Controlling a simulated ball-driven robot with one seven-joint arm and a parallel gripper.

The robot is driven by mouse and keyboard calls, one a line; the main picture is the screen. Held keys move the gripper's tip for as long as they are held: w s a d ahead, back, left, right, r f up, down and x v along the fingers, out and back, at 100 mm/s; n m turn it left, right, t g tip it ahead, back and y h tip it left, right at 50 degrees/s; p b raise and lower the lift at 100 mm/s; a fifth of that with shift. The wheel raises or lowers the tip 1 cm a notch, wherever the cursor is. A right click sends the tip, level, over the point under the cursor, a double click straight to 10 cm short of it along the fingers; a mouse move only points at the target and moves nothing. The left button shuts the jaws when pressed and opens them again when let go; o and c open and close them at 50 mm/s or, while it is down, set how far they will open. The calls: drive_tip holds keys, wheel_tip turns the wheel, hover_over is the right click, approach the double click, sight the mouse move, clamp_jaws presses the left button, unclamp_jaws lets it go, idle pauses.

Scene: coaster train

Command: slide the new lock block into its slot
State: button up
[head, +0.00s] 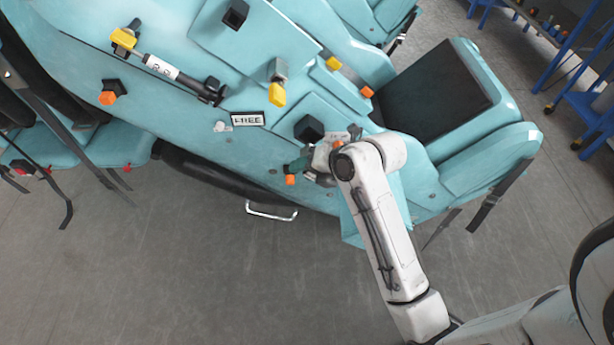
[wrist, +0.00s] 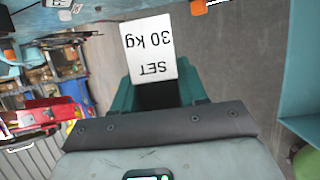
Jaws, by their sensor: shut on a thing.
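My gripper (head: 310,166) is at the lower edge of the teal car body (head: 400,207). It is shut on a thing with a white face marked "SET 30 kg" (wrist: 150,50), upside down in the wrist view. Dark material shows below this face, between the teal fingers. I cannot tell whether the held thing is the new lock block, as its body is mostly hidden. A black block-like part (head: 308,128) sits on the car just above my gripper; I cannot tell whether it is a slot. Another dark square part (head: 236,13) is on the upper panel.
A "FREE" plate (head: 248,118), a yellow-tipped lever (head: 278,92), another yellow part (head: 124,38) and a labelled black cylinder (head: 183,80) stand out from the car. An orange knob (head: 290,180) is close to my gripper. The grey floor (head: 170,270) in front is open.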

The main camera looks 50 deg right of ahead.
sight(306, 153)
drive_tip(key=shift+w+d, duration=0.85)
drive_tip(key=shift+d, duration=0.25)
drive_tip(key=shift+w+d+b, duration=0.35)
drive_tip(key=shift+w+d, duration=0.4)
drive_tip(key=shift+d, duration=0.2)
drive_tip(key=shift+w+d+b, duration=0.35)
drive_tip(key=shift+w+d, duration=0.35)
drive_tip(key=shift+d, duration=0.2)
idle(1.4)
drive_tip(key=shift+s+a, duration=0.1)
drive_tip(key=shift+s+a+p, duration=0.45)
drive_tip(key=shift+s+a, duration=0.7)
drive_tip(key=shift+a, duration=0.3)
drive_tip(key=shift+w+d, duration=0.55)
drive_tip(key=shift+d, duration=0.15)
idle(1.4)
